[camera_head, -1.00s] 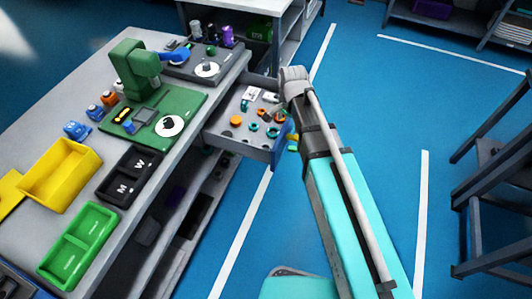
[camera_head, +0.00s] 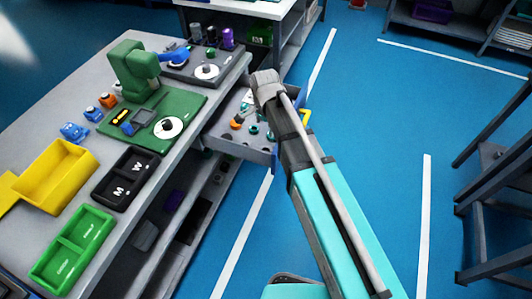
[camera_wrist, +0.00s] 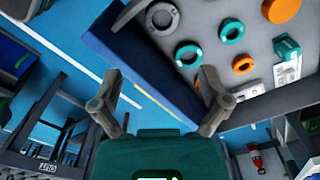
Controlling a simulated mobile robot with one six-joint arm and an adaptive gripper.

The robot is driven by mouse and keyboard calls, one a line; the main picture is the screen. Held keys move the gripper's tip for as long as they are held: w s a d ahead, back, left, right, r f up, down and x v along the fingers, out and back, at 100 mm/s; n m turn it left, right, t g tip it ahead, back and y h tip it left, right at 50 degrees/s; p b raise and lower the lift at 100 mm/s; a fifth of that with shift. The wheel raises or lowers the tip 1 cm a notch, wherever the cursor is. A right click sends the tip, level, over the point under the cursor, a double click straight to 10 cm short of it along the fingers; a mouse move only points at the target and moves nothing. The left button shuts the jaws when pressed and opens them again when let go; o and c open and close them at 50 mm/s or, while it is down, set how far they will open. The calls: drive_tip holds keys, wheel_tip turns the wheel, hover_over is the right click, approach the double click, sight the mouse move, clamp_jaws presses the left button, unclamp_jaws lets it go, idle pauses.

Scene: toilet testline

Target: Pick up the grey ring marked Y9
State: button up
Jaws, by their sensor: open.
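A grey ring (camera_wrist: 162,19) lies in the open drawer (camera_wrist: 205,14), near its edge at the top of the wrist view. I cannot read a Y9 mark on it. My gripper (camera_wrist: 160,92) is open, with nothing between its fingers. Its fingertips show below the ring, the right one over the drawer edge and the left one over the floor. In the head view the drawer (camera_head: 238,150) is partly hidden by my arm, and I cannot make out the grey ring or my fingers there.
Teal rings (camera_wrist: 187,54) and orange parts (camera_wrist: 243,64) lie close to the grey ring. The drawer's blue front wall (camera_wrist: 150,72) stands beside them. The workbench (camera_head: 60,225) with a yellow bin (camera_head: 55,178) is left. Blue floor (camera_head: 380,140) is open to the right.

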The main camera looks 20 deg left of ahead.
drive_tip(key=b, duration=0.8)
hover_over(266, 150)
drive_tip(key=s, duration=0.1)
drive_tip(key=shift+f, duration=4.1)
drive_tip(key=f+b, duration=0.3)
drive_tip(key=shift+w+f, duration=0.25)
drive_tip(key=shift+w, duration=0.05)
drive_tip(key=shift+f+b, duration=0.85)
drive_tip(key=shift+b, duration=0.2)
drive_tip(key=shift+c, duration=0.3)
drive_tip(key=c, duration=0.7)
drive_tip(key=shift+r, duration=0.25)
wheel_tip(266, 150, up, 18)
drive_tip(key=p, duration=1.8)
drive_tip(key=shift+f, duration=0.2)
